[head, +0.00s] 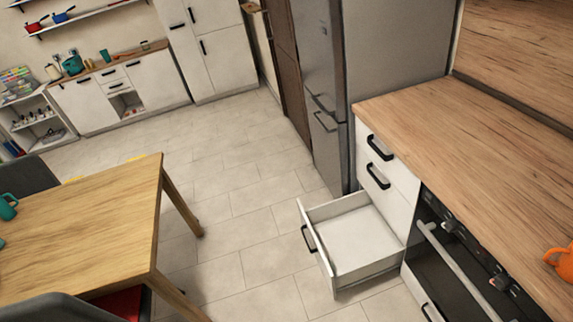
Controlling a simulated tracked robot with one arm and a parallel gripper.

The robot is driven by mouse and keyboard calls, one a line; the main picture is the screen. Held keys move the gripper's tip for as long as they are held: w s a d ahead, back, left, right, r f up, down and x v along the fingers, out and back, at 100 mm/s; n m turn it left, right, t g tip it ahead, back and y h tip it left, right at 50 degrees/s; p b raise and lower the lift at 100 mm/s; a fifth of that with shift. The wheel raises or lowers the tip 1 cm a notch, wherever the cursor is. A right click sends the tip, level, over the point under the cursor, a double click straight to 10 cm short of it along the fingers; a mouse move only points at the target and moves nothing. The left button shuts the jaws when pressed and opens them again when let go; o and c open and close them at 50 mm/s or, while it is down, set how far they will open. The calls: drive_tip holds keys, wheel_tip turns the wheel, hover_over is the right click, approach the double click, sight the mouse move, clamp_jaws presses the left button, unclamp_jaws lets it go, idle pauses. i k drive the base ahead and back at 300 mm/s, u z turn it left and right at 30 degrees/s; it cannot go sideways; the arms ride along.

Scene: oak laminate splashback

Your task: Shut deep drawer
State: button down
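The deep drawer (351,240) is pulled out from the white cabinet on the right, low and near the floor. Its inside looks empty. Its white front panel (316,250) faces left and carries a black handle (308,238). Two shallower drawers (385,165) above it in the same cabinet are closed. My gripper does not show in the head view.
An oven (445,265) stands right of the drawer under a wooden worktop (440,135). A grey fridge (330,100) stands beyond it. A wooden table (95,225) with chairs fills the lower left. Tiled floor (235,215) between table and drawer is clear.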

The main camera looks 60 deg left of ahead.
sight(352, 242)
drive_tip(key=u, duration=0.7)
drive_tip(key=i, duration=1.1)
drive_tip(key=u, duration=0.85)
